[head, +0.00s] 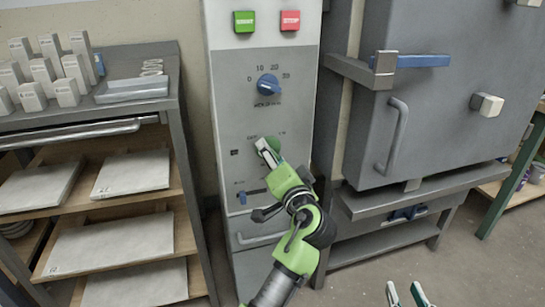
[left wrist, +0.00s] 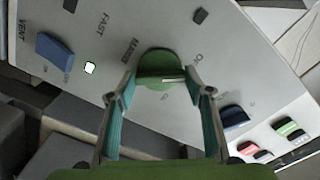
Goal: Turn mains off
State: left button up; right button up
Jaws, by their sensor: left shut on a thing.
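The green mains knob (left wrist: 158,64) is on the grey control panel, beside the word MAINS in the left wrist view. My left gripper (left wrist: 161,84) has one finger on each side of the knob and is shut on it. A pale line shows on the knob's edge, but I cannot tell which setting it marks. In the head view my left gripper (head: 266,153) reaches the lower panel and mostly hides the knob. My right gripper (head: 407,294) is at the bottom edge, its fingertips apart with nothing between them.
A blue dial (head: 268,84) and green (head: 244,22) and red (head: 290,20) buttons sit higher on the panel. A blue slider (head: 242,197) is below. A grey kiln (head: 440,110) with a handle stands right. A shelf rack (head: 185,125) stands left. Floor is clear at lower right.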

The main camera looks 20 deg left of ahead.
pick_arm(q)
jog(key=o, duration=1.1)
jog(key=shift+f, duration=0.1)
